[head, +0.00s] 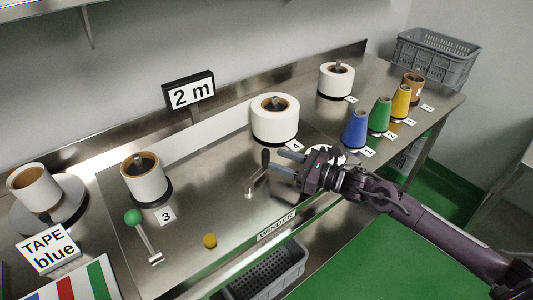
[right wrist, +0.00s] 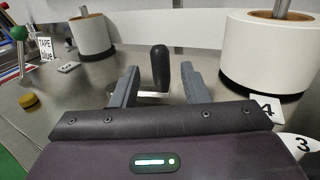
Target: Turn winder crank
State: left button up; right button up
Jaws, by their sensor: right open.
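The winder crank has a dark upright handle (head: 265,158) on a short metal arm (head: 257,180), set in the steel bench top behind the "WINDER" label (head: 276,226). My right gripper (head: 276,163) is open and low over the bench, with its fingers pointing left at the handle. In the right wrist view the handle (right wrist: 160,70) stands upright between the two spread fingertips (right wrist: 159,80), with gaps on both sides. The lower part of the crank is partly hidden by the gripper body there. My left gripper is not in view.
A white roll (head: 275,118) by label 4 stands close behind the crank. A smaller roll (head: 144,178) and a green-knobbed lever (head: 133,217) are on the left. A yellow button (head: 210,241) is in front. Coloured cones, including a blue one (head: 355,129), stand right.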

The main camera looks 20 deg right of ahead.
aim_at(265, 155)
jog(key=p+x, duration=0.1)
jog(key=x, duration=0.4)
grip_shut()
